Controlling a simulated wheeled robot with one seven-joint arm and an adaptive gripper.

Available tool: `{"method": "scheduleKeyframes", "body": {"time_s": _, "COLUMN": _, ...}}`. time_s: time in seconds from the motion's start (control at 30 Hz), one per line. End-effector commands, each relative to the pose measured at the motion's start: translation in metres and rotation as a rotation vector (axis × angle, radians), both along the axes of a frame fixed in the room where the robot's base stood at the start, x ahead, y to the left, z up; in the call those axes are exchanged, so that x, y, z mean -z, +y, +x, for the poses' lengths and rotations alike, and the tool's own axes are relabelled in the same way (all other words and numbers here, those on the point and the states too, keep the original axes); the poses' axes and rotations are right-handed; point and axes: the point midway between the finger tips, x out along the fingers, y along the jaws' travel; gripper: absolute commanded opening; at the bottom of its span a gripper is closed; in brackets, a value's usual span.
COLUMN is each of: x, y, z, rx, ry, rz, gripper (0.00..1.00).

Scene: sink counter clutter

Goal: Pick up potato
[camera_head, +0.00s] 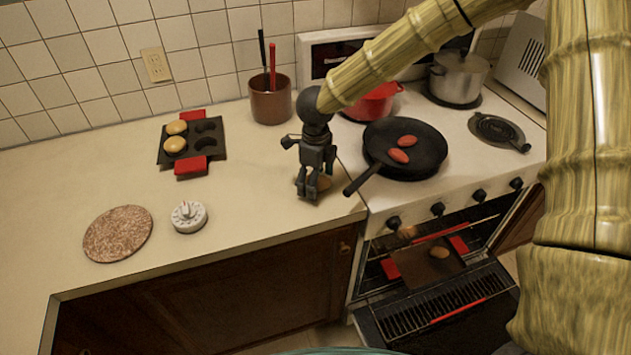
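A brown rounded thing, likely the potato (324,183), lies on the counter near its right end, beside the stove. It is partly hidden by my gripper (314,190). My dark gripper points down from the arm, with its fingertips low at the potato, close to the counter top. The fingers overlap the potato in this view, and I cannot tell whether they touch or clasp it.
A black pan (425,160) with two reddish pieces sits on the stove, its handle reaching toward my gripper. A brown utensil pot (270,103) stands behind. The oven door (440,310) is open. A muffin tray (207,152), timer (189,217) and round board (118,234) lie left.

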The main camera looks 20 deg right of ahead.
Motion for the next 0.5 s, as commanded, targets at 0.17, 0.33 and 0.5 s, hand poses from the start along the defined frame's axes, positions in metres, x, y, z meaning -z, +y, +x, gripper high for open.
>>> {"method": "scheduleKeyframes", "body": {"time_s": 0.17, "x": -0.0005, "y": -0.0001, "z": -0.0001, "rx": 0.000, "ry": -0.001, "rz": 0.001, "gripper": 0.80}}
{"method": "scheduleKeyframes", "body": {"time_s": 0.33, "x": -0.0005, "y": -0.0001, "z": -0.0002, "rx": 0.000, "ry": 0.000, "rz": 0.000, "gripper": 0.49}}
{"method": "scheduleKeyframes", "body": {"time_s": 0.5, "x": -0.0004, "y": -0.0002, "z": -0.0003, "rx": 0.000, "ry": 0.000, "rz": 0.000, "gripper": 0.25}}
